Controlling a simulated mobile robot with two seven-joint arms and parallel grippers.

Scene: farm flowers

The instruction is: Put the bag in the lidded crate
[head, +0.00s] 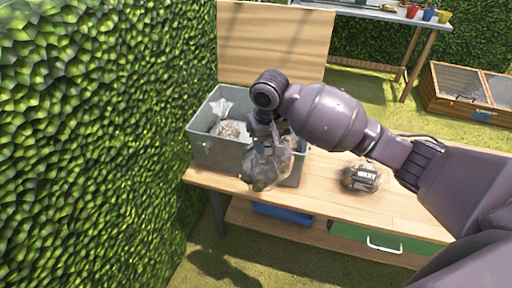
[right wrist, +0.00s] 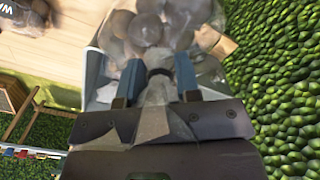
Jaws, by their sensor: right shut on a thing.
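A grey crate (head: 214,149) stands on the wooden bench at the left, its wooden lid (head: 272,45) raised behind it. One clear bag (head: 228,128) lies inside the crate. My right gripper (head: 262,142) is shut on the neck of another clear bag (head: 264,170) filled with brownish lumps. This bag hangs at the crate's front right in the head view, covering part of its wall. I cannot tell if it touches the wall. In the right wrist view the bag (right wrist: 160,25) bulges beyond the blue fingertips (right wrist: 160,78). My left gripper is not in view.
A labelled bag (head: 361,176) lies on the bench (head: 325,195) right of the crate. A tall hedge (head: 90,130) closes the left side. A green drawer box (head: 380,240) and a blue bin (head: 283,213) sit on the lower shelf. Another table stands behind.

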